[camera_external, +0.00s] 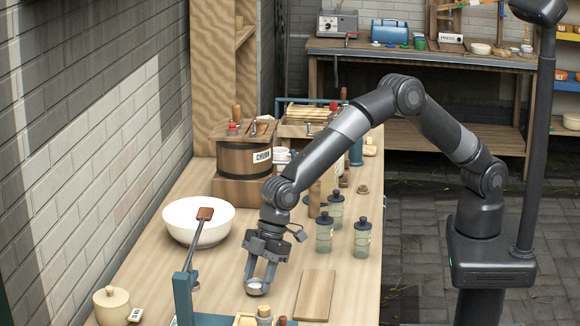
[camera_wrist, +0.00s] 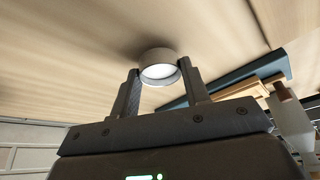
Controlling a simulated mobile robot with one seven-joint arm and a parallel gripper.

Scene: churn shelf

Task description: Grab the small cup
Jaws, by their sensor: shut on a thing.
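The small cup (camera_external: 257,287) is a low, round, pale grey-white vessel at the front middle of the wooden worktop in the external view. My gripper (camera_external: 260,283) points down over it and is shut on it, one finger on each side. In the wrist view the cup (camera_wrist: 160,66) sits between the tips of my gripper (camera_wrist: 158,80), with its round white inside showing. I cannot tell whether the cup touches the worktop or is slightly above it.
A wooden board (camera_external: 315,296) lies close on the right. Lidded glass jars (camera_external: 324,234) stand behind it. A white bowl (camera_external: 181,222) is at back left. A blue stand (camera_external: 186,297) is at front left, near a lidded pot (camera_external: 111,305). The wooden churn (camera_external: 240,158) stands further back.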

